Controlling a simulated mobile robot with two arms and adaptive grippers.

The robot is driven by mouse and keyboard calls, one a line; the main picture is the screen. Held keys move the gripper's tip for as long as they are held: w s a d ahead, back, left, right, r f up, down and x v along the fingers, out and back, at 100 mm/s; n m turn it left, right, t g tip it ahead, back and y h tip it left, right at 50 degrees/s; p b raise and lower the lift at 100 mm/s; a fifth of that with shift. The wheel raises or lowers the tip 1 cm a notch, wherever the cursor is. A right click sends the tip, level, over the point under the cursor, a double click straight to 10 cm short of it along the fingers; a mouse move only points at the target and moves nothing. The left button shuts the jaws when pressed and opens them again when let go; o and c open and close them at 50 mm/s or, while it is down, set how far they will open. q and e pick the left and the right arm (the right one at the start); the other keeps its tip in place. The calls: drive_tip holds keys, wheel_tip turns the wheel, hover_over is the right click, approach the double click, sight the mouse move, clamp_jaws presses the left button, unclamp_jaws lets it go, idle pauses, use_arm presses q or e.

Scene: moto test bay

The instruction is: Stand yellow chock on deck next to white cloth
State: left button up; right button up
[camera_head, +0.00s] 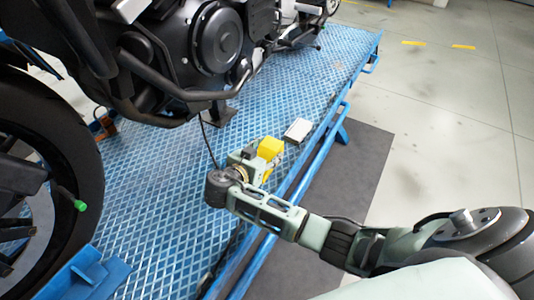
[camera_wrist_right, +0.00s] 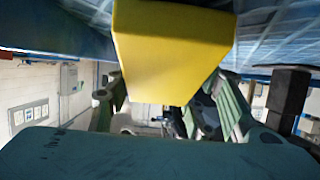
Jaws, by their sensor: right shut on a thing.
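The yellow chock (camera_head: 270,148) is in the jaws of my right gripper (camera_head: 262,160), over the blue deck near its right edge. In the right wrist view the yellow chock (camera_wrist_right: 174,60) fills the upper middle, between the two fingers of my right gripper (camera_wrist_right: 165,100). I cannot tell whether the chock touches the deck. The white cloth (camera_head: 298,130) lies folded flat on the blue deck (camera_head: 310,80), just beyond and to the right of the chock, with a small gap. My left gripper is not in view.
A dark motorcycle (camera_head: 190,50) stands on the deck at the left and back, its wheel (camera_head: 80,150) close at the left. A blue side rail (camera_head: 325,135) runs along the deck's right edge. A dark mat (camera_head: 370,165) lies on the floor beside it. Deck beyond the cloth is clear.

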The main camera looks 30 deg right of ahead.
drive_tip(key=shift+f, duration=0.15)
drive_tip(key=o, duration=1.1)
drive_tip(key=shift+f, duration=0.2)
drive_tip(key=shift+c, duration=0.2)
drive_tip(key=o, duration=0.5)
drive_tip(key=shift+c, duration=0.2)
drive_tip(key=shift+r, duration=0.1)
drive_tip(key=shift+r, duration=0.15)
drive_tip(key=b+v, duration=0.1)
drive_tip(key=v, duration=1.1)
drive_tip(key=shift+a, duration=0.1)
